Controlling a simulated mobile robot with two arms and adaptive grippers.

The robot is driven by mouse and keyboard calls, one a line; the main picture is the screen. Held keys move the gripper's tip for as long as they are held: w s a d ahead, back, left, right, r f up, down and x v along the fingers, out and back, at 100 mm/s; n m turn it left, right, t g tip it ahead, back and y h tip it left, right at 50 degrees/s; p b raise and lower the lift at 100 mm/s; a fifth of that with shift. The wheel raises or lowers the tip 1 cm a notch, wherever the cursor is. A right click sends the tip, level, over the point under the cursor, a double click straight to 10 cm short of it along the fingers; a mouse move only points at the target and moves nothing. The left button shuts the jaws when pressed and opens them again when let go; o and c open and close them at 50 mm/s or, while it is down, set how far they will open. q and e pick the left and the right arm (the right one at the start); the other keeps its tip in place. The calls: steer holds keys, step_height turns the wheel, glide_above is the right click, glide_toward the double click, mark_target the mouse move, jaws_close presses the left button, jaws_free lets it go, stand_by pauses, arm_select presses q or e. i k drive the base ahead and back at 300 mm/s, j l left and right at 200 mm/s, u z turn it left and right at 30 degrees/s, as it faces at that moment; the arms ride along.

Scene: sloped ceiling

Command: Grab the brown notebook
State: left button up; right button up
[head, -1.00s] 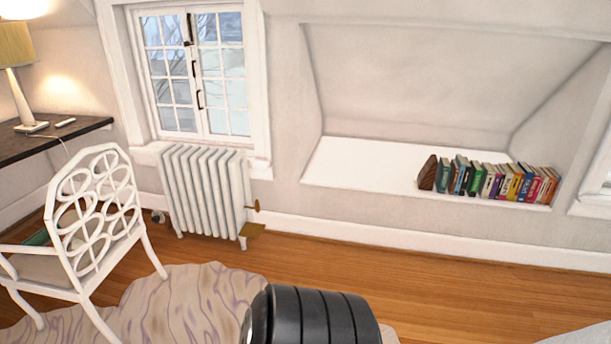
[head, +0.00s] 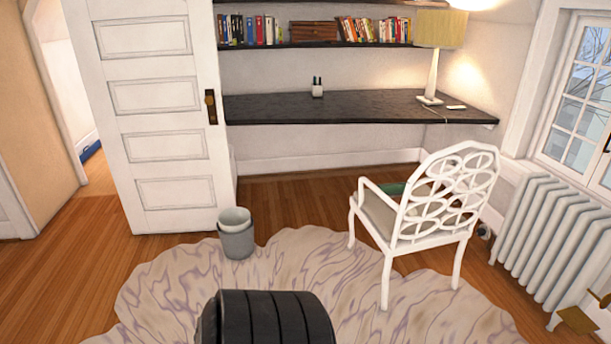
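I see no brown notebook that I can make out in the head view. A brown wooden box-like thing (head: 313,33) sits between books on the shelf (head: 283,45) above the dark desk (head: 345,107); I cannot tell its exact kind. Neither of my grippers is in view.
A white panelled door (head: 154,110) stands open at left, with a doorway beyond it. A grey bin (head: 236,236) stands on the patterned rug (head: 170,290). A lamp (head: 436,55) is on the desk. A radiator (head: 556,238) stands at right. Wood floor is clear at left.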

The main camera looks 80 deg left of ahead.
mark_target(398, 200)
steer(key=i+j+u, duration=0.15)
steer(key=u, duration=0.3)
steer(key=i+j+u, duration=0.15)
steer(key=u, duration=0.35)
steer(key=i+j+u, duration=0.2)
steer(key=u, duration=0.25)
steer(key=i+u, duration=0.2)
steer(key=u, duration=0.25)
steer(key=i, duration=0.2)
steer(key=i+j+u, duration=0.4)
steer(key=i, duration=0.4)
steer(key=i+u, duration=0.4)
steer(key=i, duration=0.45)
steer(key=i+j+z, duration=0.1)
steer(key=i+z, duration=0.15)
steer(key=i, duration=0.25)
steer(key=i+j+z, duration=0.25)
steer(key=i, duration=0.25)
steer(key=i+j+z, duration=0.3)
steer(key=i, duration=0.15)
steer(key=l, duration=0.1)
